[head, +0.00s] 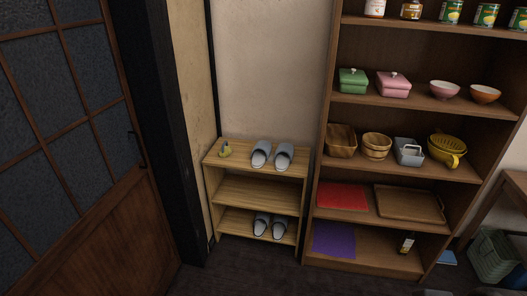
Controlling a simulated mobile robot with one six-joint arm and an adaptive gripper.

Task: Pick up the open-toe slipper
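A pair of grey slippers sits side by side on the top board of a small wooden rack (232,163) in the head view: a left one (261,153) and a right one (284,156). A second grey pair with dark parts sits on the rack's lowest board: a left one (261,224) and a right one (279,228). They are too small to tell clearly which slipper has an open toe. My gripper is not in view.
A tall bookcase (325,150) with bowls, baskets and trays stands close on the right. A door (75,150) is at left. Dark floor (225,280) in front of the rack looks clear.

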